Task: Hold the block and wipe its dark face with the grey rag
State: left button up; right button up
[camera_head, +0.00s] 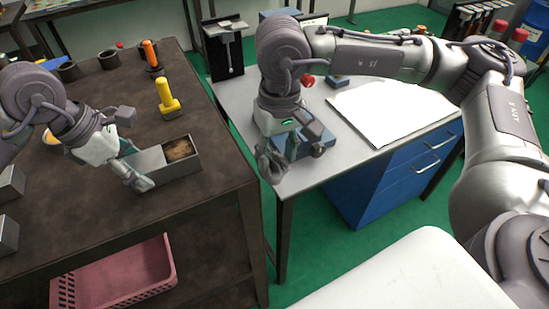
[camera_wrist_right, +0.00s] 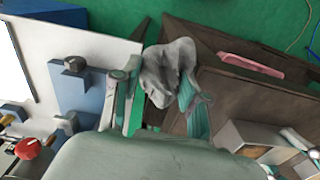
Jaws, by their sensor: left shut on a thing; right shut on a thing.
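The grey block (camera_head: 177,169) is on the dark bench, with a brown, dark patch on its upper side near the right end. My left gripper (camera_head: 136,178) is shut on the block's left end. The block also shows at the lower right of the right wrist view (camera_wrist_right: 245,133), near my left gripper's fingers (camera_wrist_right: 298,140). My right gripper (camera_head: 272,160) is shut on the crumpled grey rag (camera_wrist_right: 168,72). It holds the rag near the left edge of the lighter table, to the right of the block and apart from it.
A yellow-handled tool (camera_head: 166,97) and an orange-handled tool (camera_head: 151,55) stand behind the block. A pink basket (camera_head: 118,275) is on the bench's lower shelf. A blue fixture (camera_wrist_right: 75,90) sits on the light table beside my right gripper. A gap separates the two tables.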

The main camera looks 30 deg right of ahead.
aim_at(178, 139)
pick_arm(q)
jog(key=shift+f, duration=0.15)
pick_arm(e)
jog(key=shift+y, duration=0.3)
jog(key=w+a+r, duration=0.1)
jog(key=a+r, duration=0.1)
jog(key=w+a+r, duration=0.1)
jog(key=a+r, duration=0.1)
jog(key=a, duration=0.1)
jog(key=w+a+r, duration=0.1)
jog(key=a+r, duration=0.1)
jog(key=shift+w+a+r, duration=0.1)
jog(key=shift+w+a, duration=0.1)
jog(key=shift+w, duration=0.15)
jog(key=a+r, duration=0.6)
jog(key=a, duration=0.2)
jog(key=shift+w+d+f, duration=0.1)
jog(key=shift+w+f, duration=0.15)
jog(key=shift+f, duration=1.1)
jog(key=shift+w+f, duration=0.2)
jog(key=shift+f, duration=1.1)
jog(key=shift+f, duration=1.05)
jog(key=shift+w, duration=0.1)
jog(key=shift+w+r, duration=0.1)
jog(key=shift+w, duration=3.15)
jog(key=shift+s+f, duration=0.15)
jog(key=shift+s, duration=1.55)
jog(key=shift+s+f, duration=0.1)
jog(key=shift+s, duration=1.6)
